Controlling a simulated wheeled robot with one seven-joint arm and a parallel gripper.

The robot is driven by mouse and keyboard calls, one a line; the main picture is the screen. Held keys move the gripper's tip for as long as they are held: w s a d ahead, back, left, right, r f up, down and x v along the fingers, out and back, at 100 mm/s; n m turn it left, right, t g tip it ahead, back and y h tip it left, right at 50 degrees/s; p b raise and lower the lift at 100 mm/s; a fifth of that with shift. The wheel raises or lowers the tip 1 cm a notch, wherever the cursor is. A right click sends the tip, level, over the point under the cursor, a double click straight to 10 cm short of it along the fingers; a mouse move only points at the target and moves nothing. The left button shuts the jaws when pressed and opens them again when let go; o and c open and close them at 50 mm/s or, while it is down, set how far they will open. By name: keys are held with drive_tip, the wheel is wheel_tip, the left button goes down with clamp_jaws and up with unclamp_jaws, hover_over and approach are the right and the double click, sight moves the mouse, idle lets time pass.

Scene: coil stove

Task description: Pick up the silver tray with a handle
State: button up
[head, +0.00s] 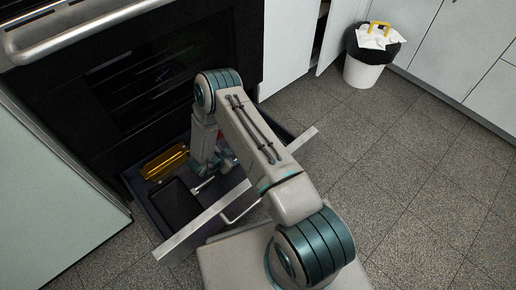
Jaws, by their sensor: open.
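My arm reaches over the open drawer below the stove, and my gripper (224,164) is down inside the drawer, partly hidden by my own arm links. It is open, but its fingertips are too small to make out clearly. A small silver handle-like piece (203,186) shows in the drawer just in front of the gripper. I cannot tell whether it belongs to the silver tray, whose body I cannot make out. Contact between gripper and handle cannot be judged.
The open drawer (160,252) has a pale front panel with a bar handle. It holds a gold-coloured pan (165,162) and a dark rectangular recess or pan (177,208). The black oven (130,85) stands behind. A white bin (362,72) is at upper right. Tiled floor on the right is clear.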

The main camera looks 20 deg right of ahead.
drive_tip(key=b+x, duration=0.2)
drive_tip(key=x, duration=0.1)
drive_tip(key=s+b+x, duration=0.1)
drive_tip(key=x, duration=0.1)
drive_tip(key=shift+f, duration=0.25)
drive_tip(key=shift+w+d, duration=0.1)
drive_tip(key=shift+w, duration=0.05)
drive_tip(key=shift+r, duration=0.1)
clamp_jaws()
